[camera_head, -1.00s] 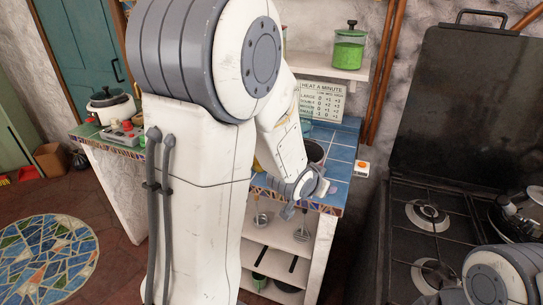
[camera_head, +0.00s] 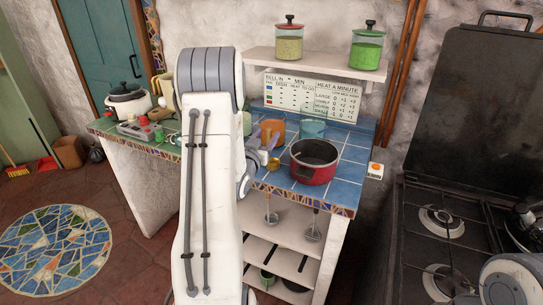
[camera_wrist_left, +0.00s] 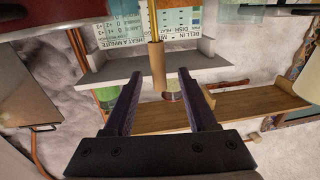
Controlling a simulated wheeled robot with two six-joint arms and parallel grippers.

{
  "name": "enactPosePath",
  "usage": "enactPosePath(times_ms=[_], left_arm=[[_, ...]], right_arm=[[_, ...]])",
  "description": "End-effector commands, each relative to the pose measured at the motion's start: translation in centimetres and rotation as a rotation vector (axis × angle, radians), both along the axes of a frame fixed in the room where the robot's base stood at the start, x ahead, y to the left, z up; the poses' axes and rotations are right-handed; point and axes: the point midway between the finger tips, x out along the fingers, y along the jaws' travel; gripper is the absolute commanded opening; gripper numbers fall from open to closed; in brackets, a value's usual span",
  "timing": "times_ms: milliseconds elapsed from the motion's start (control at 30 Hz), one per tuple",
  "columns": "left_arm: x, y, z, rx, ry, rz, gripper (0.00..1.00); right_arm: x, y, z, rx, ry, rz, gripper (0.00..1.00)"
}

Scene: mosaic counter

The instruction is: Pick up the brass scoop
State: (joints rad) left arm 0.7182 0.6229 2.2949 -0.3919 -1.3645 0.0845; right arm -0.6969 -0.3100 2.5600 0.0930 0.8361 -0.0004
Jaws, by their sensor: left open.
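A small golden piece, which looks like the brass scoop (camera_head: 274,164), shows near the counter's front edge, left of the red pot. My left gripper (camera_head: 265,150) is beside it, low over the counter, partly hidden by my own arm. In the left wrist view the picture is upside down. There a tan handle with a thin golden shaft, apparently the scoop's (camera_wrist_left: 157,66), lies between the tips of my open left gripper (camera_wrist_left: 160,75). I see gaps on both sides of the handle. My right gripper is out of the picture.
The red pot (camera_head: 314,163) stands close on the right. An orange mug (camera_head: 271,131) and a teal bowl (camera_head: 312,128) stand behind. A jar shelf (camera_head: 318,62) hangs above. Utensils hang below the counter's front edge. A black stove (camera_head: 445,225) is at right.

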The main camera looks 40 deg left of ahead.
Motion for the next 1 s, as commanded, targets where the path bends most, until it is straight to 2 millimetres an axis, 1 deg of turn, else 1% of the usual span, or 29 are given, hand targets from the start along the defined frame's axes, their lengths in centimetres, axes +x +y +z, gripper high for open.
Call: enactPosePath(times_ms=[200,300,433,633,667,700,767,800,1000], left_arm=[[2.9,0.8,0.2,-0.002,0.002,-0.003,0.57],[4.1,1.3,0.1,0.000,0.000,-0.001,0.57],[4.8,1.6,0.0,-0.001,0.001,-0.001,0.57],[4.8,1.6,-0.1,-0.001,0.001,0.000,0.57],[4.8,1.6,-0.1,-0.001,0.001,0.000,0.46],[4.8,1.6,-0.1,-0.001,0.001,0.000,0.30],[4.8,1.6,-0.1,-0.001,0.001,0.000,0.07],[4.8,1.6,-0.1,0.000,0.001,0.000,0.00],[4.8,1.6,0.0,0.000,-0.001,0.000,0.00]], right_arm=[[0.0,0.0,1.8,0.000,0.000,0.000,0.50],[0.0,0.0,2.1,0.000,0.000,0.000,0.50],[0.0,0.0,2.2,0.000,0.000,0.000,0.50],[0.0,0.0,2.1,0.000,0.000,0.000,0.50],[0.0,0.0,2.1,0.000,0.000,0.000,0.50],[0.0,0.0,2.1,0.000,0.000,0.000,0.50],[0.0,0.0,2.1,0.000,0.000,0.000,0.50],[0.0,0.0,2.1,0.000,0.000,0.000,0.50],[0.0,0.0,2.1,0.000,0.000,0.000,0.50]])
